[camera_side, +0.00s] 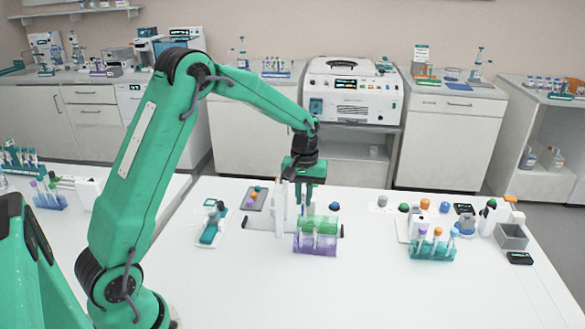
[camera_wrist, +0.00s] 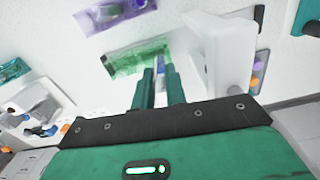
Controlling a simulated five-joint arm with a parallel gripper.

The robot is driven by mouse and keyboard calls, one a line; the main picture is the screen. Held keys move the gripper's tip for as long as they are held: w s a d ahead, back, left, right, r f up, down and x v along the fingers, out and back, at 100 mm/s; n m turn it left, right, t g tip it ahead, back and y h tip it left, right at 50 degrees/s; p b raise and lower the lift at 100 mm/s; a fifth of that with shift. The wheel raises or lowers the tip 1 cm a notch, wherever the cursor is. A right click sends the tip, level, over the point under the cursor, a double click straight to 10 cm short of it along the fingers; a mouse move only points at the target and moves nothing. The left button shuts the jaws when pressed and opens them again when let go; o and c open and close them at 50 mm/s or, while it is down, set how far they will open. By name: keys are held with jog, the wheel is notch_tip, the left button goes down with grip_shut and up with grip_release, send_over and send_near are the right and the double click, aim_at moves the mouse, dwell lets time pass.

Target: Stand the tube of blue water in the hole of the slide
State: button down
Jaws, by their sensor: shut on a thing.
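My gripper (camera_side: 304,202) points down over the middle of the bench, just behind the clear green and purple racks. In the wrist view its two green fingers (camera_wrist: 158,78) are close together, shut on a slim bluish tube (camera_wrist: 161,62), which I take as the tube of blue water. Its liquid and lower end are mostly hidden by the fingers. A tall white block (camera_side: 280,205) stands just left of my gripper in the side view; it also shows right of the fingers in the wrist view (camera_wrist: 230,50). I cannot make out the slide's hole.
The green rack (camera_side: 320,226) and purple rack (camera_side: 316,246) stand close in front of my gripper. A teal rack (camera_side: 432,249) with several tubes and a grey bin (camera_side: 511,237) stand to the right. The bench's front is clear.

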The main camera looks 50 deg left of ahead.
jog(key=shift+f, duration=0.4)
jog(key=shift+r, duration=0.75)
jog(key=c, duration=1.3)
grip_release()
jog(key=shift+c, duration=0.2)
jog(key=shift+r, duration=3.95)
